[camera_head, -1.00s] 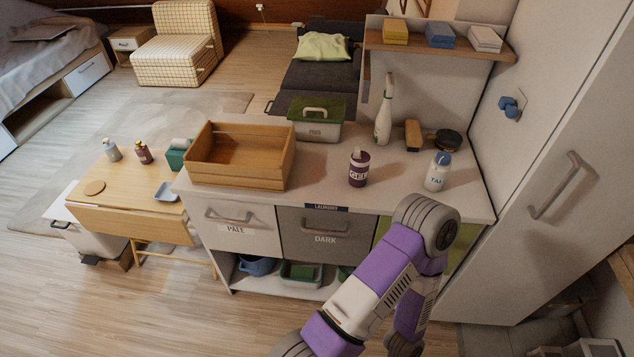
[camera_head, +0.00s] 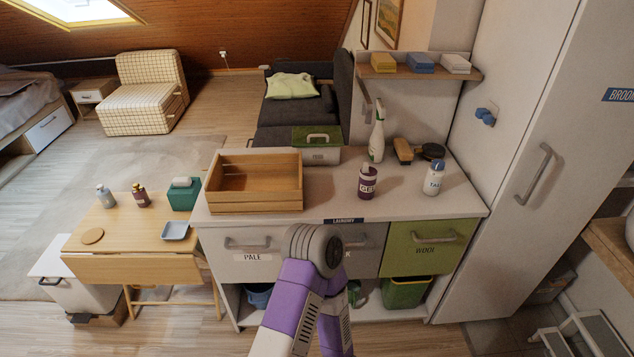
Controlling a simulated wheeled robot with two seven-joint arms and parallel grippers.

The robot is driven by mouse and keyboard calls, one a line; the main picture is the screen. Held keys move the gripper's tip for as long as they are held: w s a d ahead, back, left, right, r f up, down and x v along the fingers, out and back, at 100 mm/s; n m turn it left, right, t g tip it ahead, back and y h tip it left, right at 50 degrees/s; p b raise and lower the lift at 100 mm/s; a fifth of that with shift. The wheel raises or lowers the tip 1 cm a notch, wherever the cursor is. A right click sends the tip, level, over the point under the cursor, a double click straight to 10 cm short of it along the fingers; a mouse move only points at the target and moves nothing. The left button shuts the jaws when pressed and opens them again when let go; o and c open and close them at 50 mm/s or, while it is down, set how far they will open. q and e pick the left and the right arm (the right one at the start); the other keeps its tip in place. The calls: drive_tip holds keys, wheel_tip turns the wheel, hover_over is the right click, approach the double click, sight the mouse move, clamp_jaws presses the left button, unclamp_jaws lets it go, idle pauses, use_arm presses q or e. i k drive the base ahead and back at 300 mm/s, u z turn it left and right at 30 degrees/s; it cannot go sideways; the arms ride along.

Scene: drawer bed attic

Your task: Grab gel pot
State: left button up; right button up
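The gel pot (camera_head: 367,183) is a dark purple bottle with a pale label reading "GEL". It stands upright on the laundry counter (camera_head: 300,215), right of the wooden crate and left of the white bottle. One of my arms, purple and white, rises from the bottom centre in front of the drawers, with its grey joint below the counter's front edge. It is apart from the gel pot. I cannot see either gripper's fingers. Nothing touches the gel pot.
A wooden crate (camera_head: 298,190), a green-lidded box (camera_head: 318,156), a spray bottle (camera_head: 377,142), a brush (camera_head: 403,150), a dark round tin (camera_head: 432,152) and a white blue-capped bottle (camera_head: 433,178) stand on the counter. A tall cabinet (camera_head: 520,130) closes off the right.

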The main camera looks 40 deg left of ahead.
sight(367, 181)
drive_tip(key=u, duration=1.4)
drive_tip(key=i, duration=0.15)
drive_tip(key=z, duration=0.05)
